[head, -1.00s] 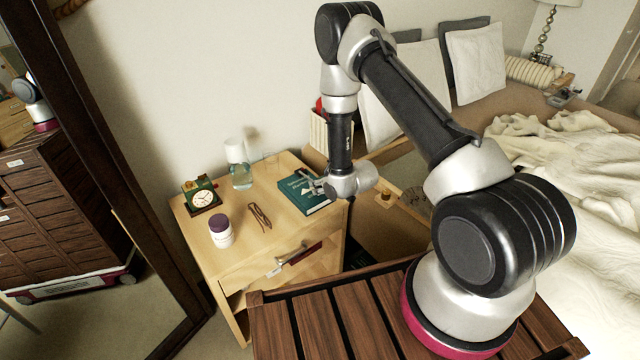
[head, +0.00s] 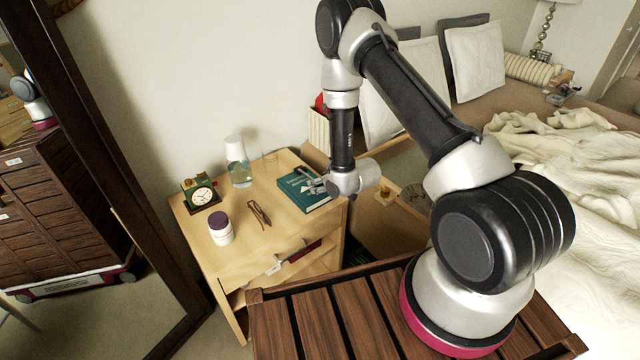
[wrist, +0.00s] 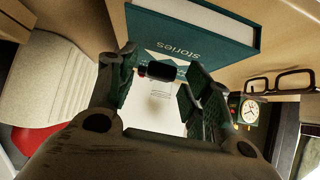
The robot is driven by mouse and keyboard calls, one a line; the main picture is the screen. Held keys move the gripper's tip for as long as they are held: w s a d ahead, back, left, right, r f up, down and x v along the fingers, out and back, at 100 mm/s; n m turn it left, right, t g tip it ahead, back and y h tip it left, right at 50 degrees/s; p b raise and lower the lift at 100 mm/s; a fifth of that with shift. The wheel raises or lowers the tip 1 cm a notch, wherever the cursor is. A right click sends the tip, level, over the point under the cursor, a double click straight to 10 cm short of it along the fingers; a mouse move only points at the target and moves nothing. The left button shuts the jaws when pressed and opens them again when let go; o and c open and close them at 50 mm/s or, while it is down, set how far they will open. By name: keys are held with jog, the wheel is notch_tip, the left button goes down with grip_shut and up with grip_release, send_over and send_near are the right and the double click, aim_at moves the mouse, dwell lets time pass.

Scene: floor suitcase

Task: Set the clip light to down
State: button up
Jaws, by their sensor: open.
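A teal book (head: 298,192) lies at the right of the nightstand top; in the wrist view its cover (wrist: 215,35) shows the word "stories". A small dark piece with a reddish end, which looks like the clip light (wrist: 157,70), stands out in front of the book between my fingers. Its base and exact tilt are hard to make out. My gripper (head: 314,184) is just over the book. In the wrist view my gripper (wrist: 165,82) is open, with one finger on either side of the dark piece and no clear grip on it.
On the nightstand (head: 235,262) are folded glasses (head: 259,213), a purple-capped jar (head: 220,228), a clock (head: 202,195) and a bottle (head: 239,165). A drawer below stands partly open. A mirror (head: 110,150) is at the left, the bed (head: 570,190) at the right.

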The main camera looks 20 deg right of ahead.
jog(key=v, duration=1.1)
jog(key=shift+w, duration=0.1)
jog(key=shift+a, duration=0.1)
jog(key=shift+c, duration=0.8)
jog(key=shift+n, duration=0.4)
jog(key=w+a+r, duration=0.1)
jog(key=w+r, duration=0.1)
jog(key=r, duration=0.1)
jog(key=w+a+r, duration=0.1)
jog(key=w+r, duration=0.1)
jog(key=r, duration=0.2)
jog(key=w+a+r, duration=0.1)
jog(key=w+r, duration=0.1)
jog(key=r, duration=0.1)
jog(key=shift+w+r, duration=0.1)
jog(key=shift+r, duration=0.1)
grip_shut()
jog(key=w+f, duration=0.1)
jog(key=f, duration=0.2)
jog(key=w+f+g, duration=0.1)
jog(key=f, duration=0.2)
jog(key=w+a+f+g, duration=0.1)
jog(key=f, duration=0.3)
jog(key=shift+m+h, duration=0.4)
notch_tip(320, 180, down, 3)
jog(key=shift+w+f, duration=0.1)
jog(key=shift+f, duration=0.6)
